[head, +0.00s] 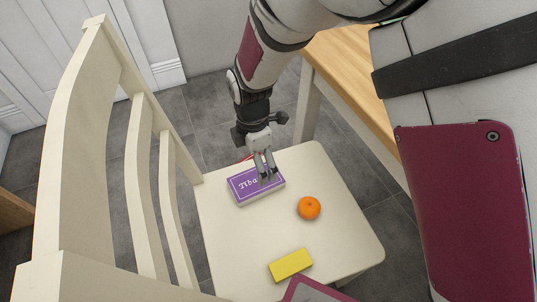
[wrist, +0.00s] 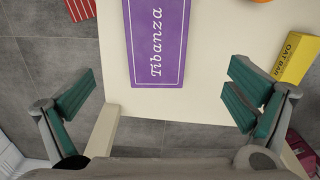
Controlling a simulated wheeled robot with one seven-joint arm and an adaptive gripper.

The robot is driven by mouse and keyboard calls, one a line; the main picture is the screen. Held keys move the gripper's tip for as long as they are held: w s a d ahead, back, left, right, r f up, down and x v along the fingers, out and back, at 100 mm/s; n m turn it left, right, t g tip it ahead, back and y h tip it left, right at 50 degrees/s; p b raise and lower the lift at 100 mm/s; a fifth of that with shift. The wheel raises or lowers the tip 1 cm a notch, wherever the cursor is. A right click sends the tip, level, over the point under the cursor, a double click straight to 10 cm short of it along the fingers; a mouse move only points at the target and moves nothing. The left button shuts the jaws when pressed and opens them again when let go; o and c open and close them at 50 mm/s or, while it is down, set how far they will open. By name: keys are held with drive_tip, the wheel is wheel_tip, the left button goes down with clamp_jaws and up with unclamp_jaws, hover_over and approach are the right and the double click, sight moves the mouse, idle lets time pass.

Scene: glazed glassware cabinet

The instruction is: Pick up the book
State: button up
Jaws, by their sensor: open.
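The purple book (head: 248,186), marked "Tibanza" in white, lies flat on the cream chair seat (head: 235,235). It also shows in the wrist view (wrist: 157,40), at the top middle with its far end cut off. My gripper (head: 268,180) points down over the book's right end in the head view and hides part of the title. In the wrist view my gripper (wrist: 160,85) is open, with its teal-padded fingers wide apart on either side of the book's line. Nothing is between the fingers, and they look clear of the book.
An orange (head: 309,208) and a yellow oat bar box (head: 290,264) sit on the seat, right of the book. A red-and-white striped thing (wrist: 80,9) shows beyond the seat. The chair's backrest (head: 85,150) rises at left; a wooden table (head: 355,75) stands behind at right.

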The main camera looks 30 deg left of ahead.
drive_tip(key=b, duration=0.2)
hover_over(256, 180)
drive_tip(key=f, duration=0.5)
drive_tip(key=shift+s+d+f, duration=0.1)
drive_tip(key=shift+d, duration=0.1)
drive_tip(key=shift+a+f+b, duration=0.15)
drive_tip(key=shift+f+b, duration=0.4)
drive_tip(key=shift+f, duration=0.8)
drive_tip(key=shift+a+f+b, duration=0.1)
drive_tip(key=shift+f+b, duration=0.45)
drive_tip(key=shift+f, duration=0.8)
drive_tip(key=c, duration=1.4)
